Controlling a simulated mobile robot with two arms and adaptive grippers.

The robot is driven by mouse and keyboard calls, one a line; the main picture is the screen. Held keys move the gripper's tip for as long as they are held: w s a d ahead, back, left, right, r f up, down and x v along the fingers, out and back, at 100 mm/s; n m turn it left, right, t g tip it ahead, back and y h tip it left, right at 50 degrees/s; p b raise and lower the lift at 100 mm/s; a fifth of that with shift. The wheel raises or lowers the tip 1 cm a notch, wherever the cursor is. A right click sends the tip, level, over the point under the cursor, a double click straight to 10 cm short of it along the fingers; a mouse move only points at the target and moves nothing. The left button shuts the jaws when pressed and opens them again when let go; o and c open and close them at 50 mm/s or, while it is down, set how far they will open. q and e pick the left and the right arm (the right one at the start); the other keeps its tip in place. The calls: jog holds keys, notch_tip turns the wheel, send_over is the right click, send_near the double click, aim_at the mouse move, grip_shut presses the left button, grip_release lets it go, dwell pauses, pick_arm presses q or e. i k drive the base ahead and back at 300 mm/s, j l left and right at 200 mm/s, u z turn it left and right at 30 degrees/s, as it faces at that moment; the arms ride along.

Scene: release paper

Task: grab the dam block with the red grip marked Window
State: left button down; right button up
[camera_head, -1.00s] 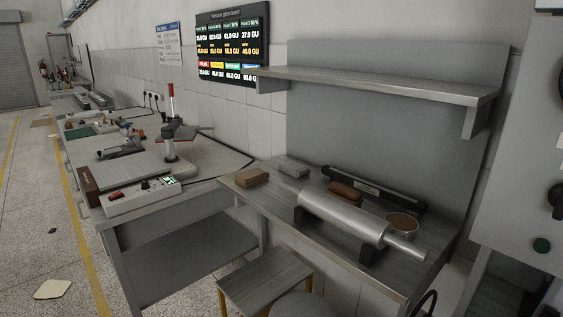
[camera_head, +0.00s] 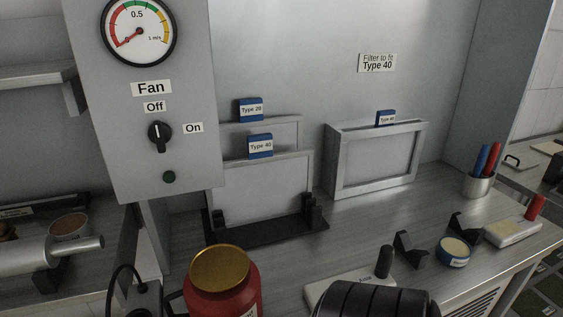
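A pale block with an upright red grip (camera_head: 535,207) lies at the right end of the steel bench, near its front edge. It has a label on its front side, too small to read. A second pale block with a black grip (camera_head: 384,262) lies nearer, at the bottom centre, partly hidden by a dark ribbed cylinder. Neither of my grippers is in view.
The dark ribbed cylinder (camera_head: 368,302) and a red jar with a gold lid (camera_head: 220,275) stand in front. Black stands (camera_head: 411,249), a round tin (camera_head: 454,251) and a pen cup (camera_head: 478,186) are near the red-gripped block. Framed filters (camera_head: 378,160) stand behind.

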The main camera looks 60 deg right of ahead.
aim_at(502, 232)
jog(key=z, duration=3.5)
jog(key=i+l+u, duration=0.1)
jog(key=u, duration=0.3)
jog(key=i+l+u, duration=0.1)
jog(key=l+u, duration=0.65)
jog(key=i+j, duration=0.05)
jog(key=j, duration=0.05)
